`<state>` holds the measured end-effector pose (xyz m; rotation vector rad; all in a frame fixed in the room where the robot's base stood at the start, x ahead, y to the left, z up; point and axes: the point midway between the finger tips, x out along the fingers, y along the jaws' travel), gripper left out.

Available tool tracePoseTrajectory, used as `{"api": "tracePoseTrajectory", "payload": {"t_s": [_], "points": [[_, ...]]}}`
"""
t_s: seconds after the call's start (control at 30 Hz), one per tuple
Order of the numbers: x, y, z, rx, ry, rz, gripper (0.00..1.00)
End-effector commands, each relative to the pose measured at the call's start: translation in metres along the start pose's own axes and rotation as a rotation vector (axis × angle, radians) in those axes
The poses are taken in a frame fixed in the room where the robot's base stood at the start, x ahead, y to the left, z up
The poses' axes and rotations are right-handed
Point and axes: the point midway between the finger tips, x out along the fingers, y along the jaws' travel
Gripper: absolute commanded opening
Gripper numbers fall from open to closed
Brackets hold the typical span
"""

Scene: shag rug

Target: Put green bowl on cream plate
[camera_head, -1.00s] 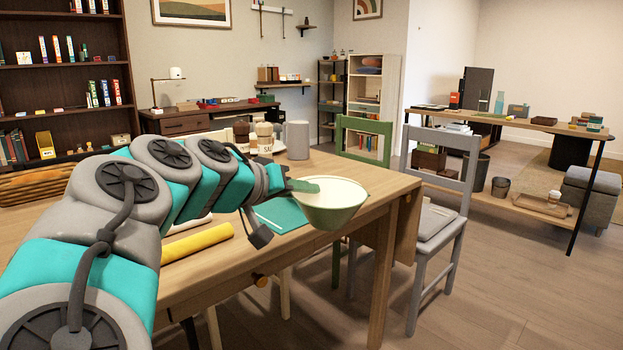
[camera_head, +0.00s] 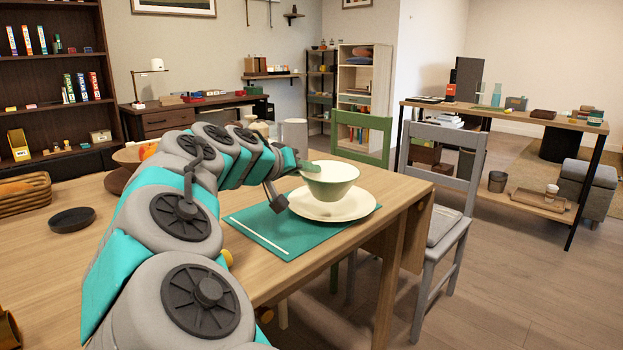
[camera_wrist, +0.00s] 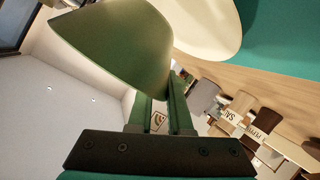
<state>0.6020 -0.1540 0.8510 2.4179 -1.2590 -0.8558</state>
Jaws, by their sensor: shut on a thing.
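The green bowl (camera_head: 331,184), pale inside, is upright above the cream plate (camera_head: 333,209) in the head view. My gripper (camera_head: 309,167) is shut on the bowl's left rim. The bowl covers the back of the plate; I cannot tell whether its base touches the plate. The plate lies on a teal placemat (camera_head: 262,234) near the table's right end. In the wrist view the bowl (camera_wrist: 120,45) is between the fingers of my gripper (camera_wrist: 163,100), and the plate (camera_wrist: 212,25) shows beside it.
A wooden table (camera_head: 285,273) bears the placemat. A dark round dish (camera_head: 72,218) and a woven basket (camera_head: 25,195) stand at the left. A green chair (camera_head: 362,135) and a grey chair (camera_head: 442,165) stand by the table.

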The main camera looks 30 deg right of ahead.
Motion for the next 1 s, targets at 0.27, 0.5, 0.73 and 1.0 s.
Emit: {"api": "tracePoseTrajectory", "payload": {"t_s": [0.27,0.5,0.73,1.0], "points": [[0.024,-0.005,-0.013,-0.001,0.004,-0.001,0.0],[0.035,-0.011,-0.008,-0.003,0.003,-0.001,0.0],[0.044,-0.022,0.012,-0.001,0.002,0.001,0.0],[0.044,-0.023,0.012,0.0,0.003,-0.001,0.25]]}}
